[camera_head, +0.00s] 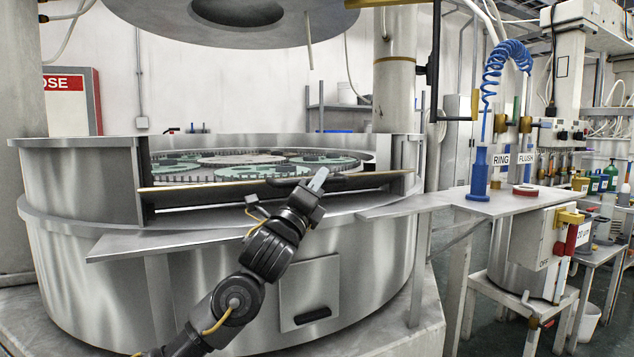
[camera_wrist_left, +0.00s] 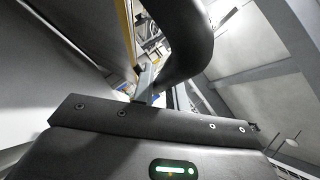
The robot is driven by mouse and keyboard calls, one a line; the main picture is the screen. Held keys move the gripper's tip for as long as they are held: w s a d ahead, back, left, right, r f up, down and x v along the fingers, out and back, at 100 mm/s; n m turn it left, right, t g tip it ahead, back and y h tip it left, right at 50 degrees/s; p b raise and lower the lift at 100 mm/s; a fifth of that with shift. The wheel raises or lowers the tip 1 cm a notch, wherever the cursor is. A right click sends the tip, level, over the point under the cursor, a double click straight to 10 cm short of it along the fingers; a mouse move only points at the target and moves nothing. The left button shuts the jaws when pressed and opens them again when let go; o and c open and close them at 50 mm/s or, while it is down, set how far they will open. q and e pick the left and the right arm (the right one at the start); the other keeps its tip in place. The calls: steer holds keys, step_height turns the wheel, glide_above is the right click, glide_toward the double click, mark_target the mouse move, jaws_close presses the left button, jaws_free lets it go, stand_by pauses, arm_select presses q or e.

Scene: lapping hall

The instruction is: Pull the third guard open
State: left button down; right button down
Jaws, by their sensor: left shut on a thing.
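The guard (camera_head: 215,189) shows as a narrow panel with a tan edge, lying across the front gap in the round steel machine's wall (camera_head: 85,185). A black bar handle (camera_head: 362,180) runs along its right part. My left gripper (camera_head: 317,181) reaches up from below and is shut on this handle. In the left wrist view the handle is a thick black curved bar (camera_wrist_left: 195,40), with a gripper finger (camera_wrist_left: 145,82) against its lower end. The grip itself is partly hidden. My right gripper is not in view.
Toothed carriers (camera_head: 240,160) lie inside the machine. A steel shelf (camera_head: 150,243) juts out below the gap. At right a side table (camera_head: 510,203) holds a blue holder with a coiled hose (camera_head: 490,75). A large round plate (camera_head: 235,30) hangs above.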

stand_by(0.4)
